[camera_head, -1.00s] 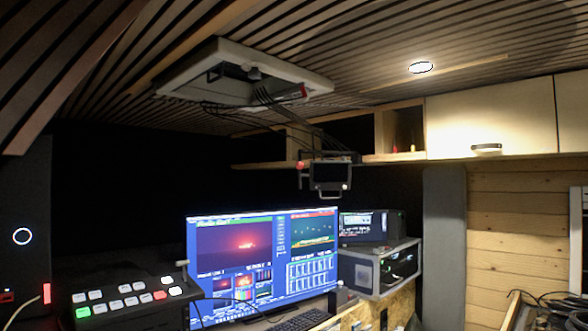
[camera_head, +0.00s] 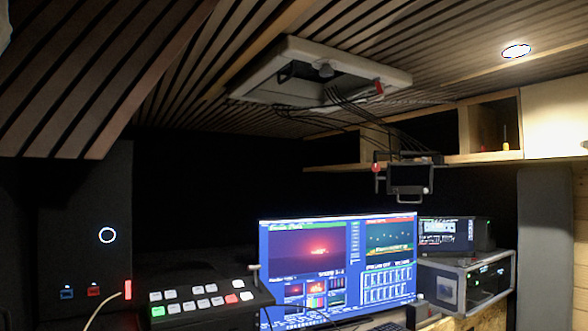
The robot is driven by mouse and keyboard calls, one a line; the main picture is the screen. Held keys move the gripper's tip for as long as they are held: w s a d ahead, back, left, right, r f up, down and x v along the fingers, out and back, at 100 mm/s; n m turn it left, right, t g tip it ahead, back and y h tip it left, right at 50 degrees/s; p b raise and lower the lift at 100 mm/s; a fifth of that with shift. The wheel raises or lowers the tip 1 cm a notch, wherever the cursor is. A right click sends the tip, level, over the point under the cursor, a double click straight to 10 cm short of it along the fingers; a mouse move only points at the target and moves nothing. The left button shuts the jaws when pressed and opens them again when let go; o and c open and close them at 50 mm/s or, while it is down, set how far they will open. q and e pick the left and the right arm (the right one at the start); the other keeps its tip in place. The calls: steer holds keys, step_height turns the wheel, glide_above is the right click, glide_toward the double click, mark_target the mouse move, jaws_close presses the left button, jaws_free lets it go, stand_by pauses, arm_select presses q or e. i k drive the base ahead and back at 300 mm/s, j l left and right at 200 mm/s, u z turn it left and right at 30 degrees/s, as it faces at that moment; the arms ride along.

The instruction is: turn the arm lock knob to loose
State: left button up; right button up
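A small red knob (camera_head: 376,167) shows at the upper left corner of a small dark monitor (camera_head: 409,179) that hangs below the ceiling on an arm. It looks like the arm lock knob, but its setting is too small to read. Another small red part (camera_head: 379,87) sits on the right side of the pale ceiling hatch frame (camera_head: 300,50). I cannot tell what it is. Neither of my grippers is in view.
A large lit screen (camera_head: 340,262) stands below the hanging monitor. A button panel (camera_head: 205,301) is at its left and a metal-framed equipment case (camera_head: 465,283) at its right. Cables (camera_head: 365,115) hang from the hatch. Wooden shelves (camera_head: 492,125) are at the right.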

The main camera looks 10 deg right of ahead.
mark_target(376, 167)
steer(key=l+u, duration=0.95)
steer(key=k+l+u, duration=0.1)
steer(key=l+u, duration=0.4)
steer(key=l, duration=0.05)
